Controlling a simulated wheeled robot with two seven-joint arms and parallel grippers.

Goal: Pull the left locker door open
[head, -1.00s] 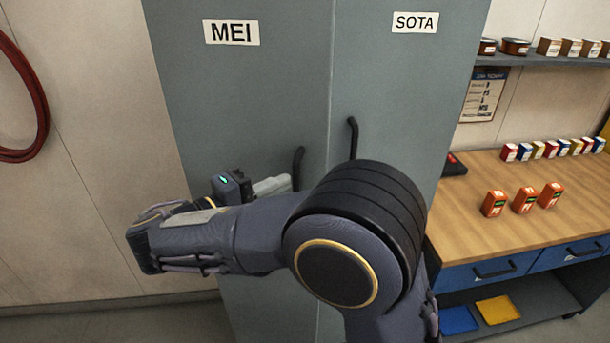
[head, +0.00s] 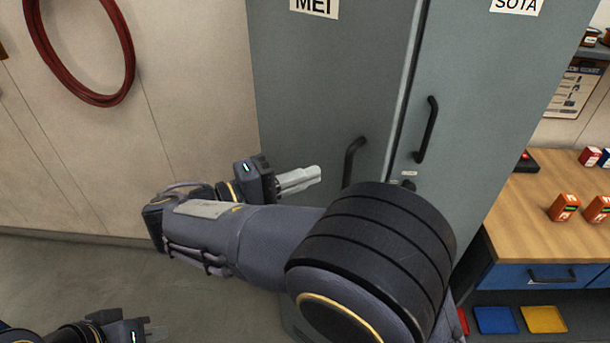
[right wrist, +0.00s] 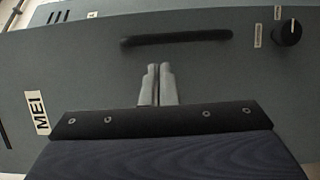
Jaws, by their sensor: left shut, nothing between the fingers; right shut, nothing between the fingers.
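The left locker door (head: 310,90), grey with a MEI label, has a black bar handle (head: 352,160) near its right edge. A pale strip and dark line along that edge suggest it stands slightly ajar. My right gripper (head: 316,175) is shut and empty, just left of the handle. In the right wrist view its closed fingertips (right wrist: 158,70) point at the handle (right wrist: 175,38), with a small gap in the picture; I cannot tell the depth. My left gripper (head: 156,331) is shut and empty at the lower left, away from the locker. My right forearm hides the lower door.
The right locker door (head: 480,90), labelled SOTA, has its own handle (head: 427,130). A wooden-topped bench (head: 530,205) with blue drawers and small orange boxes stands to the right. A red hose (head: 45,60) hangs on the left wall. The floor at left is clear.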

